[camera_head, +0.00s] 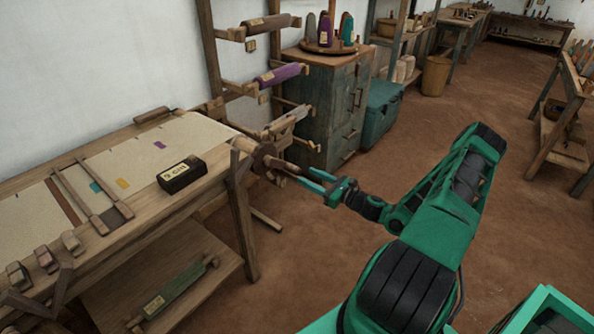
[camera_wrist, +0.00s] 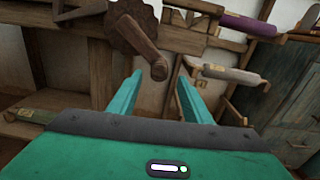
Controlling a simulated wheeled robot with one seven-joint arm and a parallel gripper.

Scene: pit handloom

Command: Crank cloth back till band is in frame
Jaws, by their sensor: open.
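At the loom's right end is a toothed wooden wheel (camera_head: 264,158) with a crank handle (camera_head: 285,166). My gripper (camera_head: 312,181) is open beside the handle. In the wrist view the wheel (camera_wrist: 130,25) and crank handle (camera_wrist: 159,70) show; the handle's end appears between the open fingertips (camera_wrist: 159,82), with no visible grip on it.
A black labelled block (camera_head: 181,174) sits on the cloth's front edge. A rack with purple rolls (camera_head: 278,75) and a grey-green cabinet (camera_head: 328,105) stand behind the crank. A teal chest (camera_head: 380,112) is beside the cabinet. The brown floor to the right is open.

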